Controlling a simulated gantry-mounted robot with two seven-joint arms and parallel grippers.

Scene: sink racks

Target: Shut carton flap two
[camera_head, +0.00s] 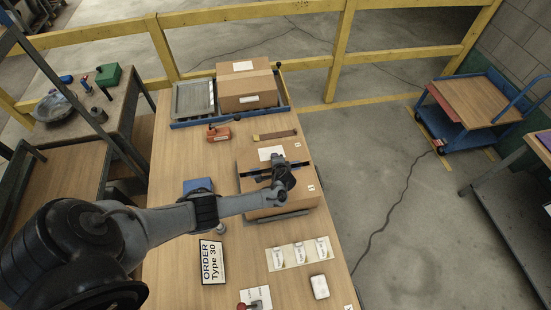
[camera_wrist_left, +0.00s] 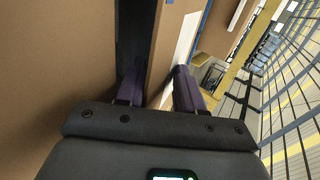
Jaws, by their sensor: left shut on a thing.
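The open brown carton (camera_head: 302,197) sits on the wooden table in the head view. A white label (camera_head: 271,153) lies at its far side. My left gripper (camera_head: 268,172) is over the carton's top, partly hidden by its own wrist. In the left wrist view my left gripper (camera_wrist_left: 158,85) has one purple finger on each side of an upright brown carton flap (camera_wrist_left: 172,35), and it is shut on it. A white patch (camera_wrist_left: 185,48) shows beside that flap. I cannot tell which numbered flap this is. My right gripper is in neither view.
A closed carton (camera_head: 246,90) stands on a blue-edged tray (camera_head: 193,124) at the table's back. An orange tool (camera_head: 218,133), a blue box (camera_head: 198,185), an order sign (camera_head: 212,262), a label sheet (camera_head: 300,254) and a white block (camera_head: 319,287) lie around the open carton.

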